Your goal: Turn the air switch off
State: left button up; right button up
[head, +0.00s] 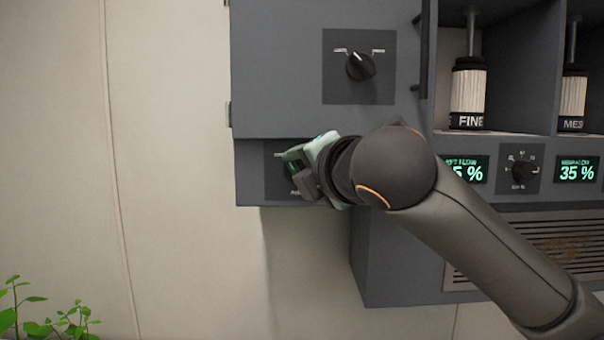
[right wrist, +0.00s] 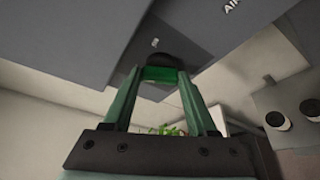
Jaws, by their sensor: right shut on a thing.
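My right gripper (head: 296,168) reaches across from the right to the small dark switch plate (head: 274,184) at the lower left of the grey cabinet. In the right wrist view its green fingers (right wrist: 161,78) are shut on the black air switch (right wrist: 164,61), which sticks out from its plate (right wrist: 195,42). Part of the word "AIR" shows at the top of that view. In the head view the gripper hides the switch, so its setting cannot be read. My left gripper is not in view.
A larger plate with a black rotary knob (head: 360,66) sits above. To the right are another dial (head: 522,171), a 35 % display (head: 577,171), cylinders in bays and a vent grille (head: 540,245). Green plants (head: 45,320) stand at the lower left. Space left of the cabinet is clear.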

jog(key=shift+a+r+n+g+h, duration=0.1)
jog(key=shift+n+g+h, duration=0.2)
jog(key=shift+n+h, duration=0.6)
jog(key=shift+n, duration=0.4)
jog(key=o, duration=1.4)
jog(key=shift+c, duration=0.2)
jog(key=b+v, duration=0.3)
jog(key=v, duration=0.9)
jog(key=shift+s+d, duration=0.25)
jog(key=shift+d, duration=0.05)
